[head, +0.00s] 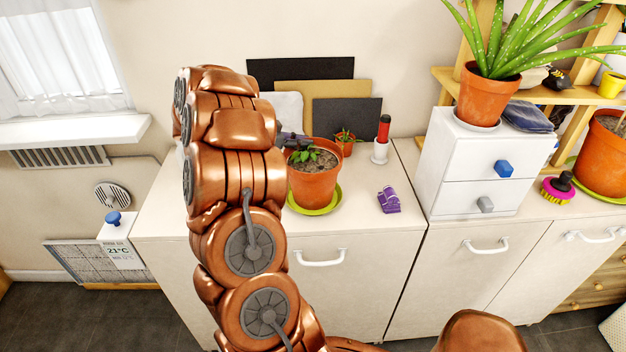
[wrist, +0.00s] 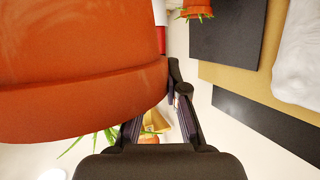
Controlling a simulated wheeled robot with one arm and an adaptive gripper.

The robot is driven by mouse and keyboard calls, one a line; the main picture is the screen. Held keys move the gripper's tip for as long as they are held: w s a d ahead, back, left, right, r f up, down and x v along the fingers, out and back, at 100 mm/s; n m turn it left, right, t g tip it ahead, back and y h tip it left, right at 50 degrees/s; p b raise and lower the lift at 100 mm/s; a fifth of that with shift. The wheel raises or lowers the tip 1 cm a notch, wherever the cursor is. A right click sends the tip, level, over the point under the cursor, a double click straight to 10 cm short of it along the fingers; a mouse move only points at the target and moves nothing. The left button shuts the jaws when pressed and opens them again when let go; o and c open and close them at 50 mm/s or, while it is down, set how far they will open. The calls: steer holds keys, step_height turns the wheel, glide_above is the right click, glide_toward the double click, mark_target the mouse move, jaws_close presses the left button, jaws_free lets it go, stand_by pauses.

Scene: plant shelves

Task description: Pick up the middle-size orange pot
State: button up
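An orange pot (head: 315,184) with a small leafy plant stands upright on a green saucer (head: 311,209) on the white cabinet top. Its outer wall and rim (wrist: 80,105) fill the upper left of the wrist view, which is upside down. My gripper (wrist: 158,115) is right at the pot's rim, its fingers apart. The right finger shows beside the pot's edge; the left one passes behind the rim and its tip is hidden. I cannot tell whether either finger touches the pot.
A tiny potted plant (head: 345,146) and a white holder with a red-topped item (head: 381,140) stand behind the pot. A purple object (head: 389,200) lies to its right. A white drawer unit (head: 478,170) carries another orange pot (head: 486,96). Dark and tan boards lean on the wall.

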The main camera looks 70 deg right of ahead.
jaws_close()
steer(key=shift+r, duration=0.15)
stand_by(0.6)
steer(key=shift+r+b, duration=0.6)
steer(key=shift+r, duration=1)
steer(key=w+a+r+b, duration=0.1)
steer(key=w+a+b, duration=0.2)
steer(key=w+a, duration=0.7)
steer(key=shift+w+a+r, duration=0.3)
steer(key=shift+w+a, duration=0.05)
steer(key=shift+a, duration=0.45)
steer(key=shift+w+a, duration=0.1)
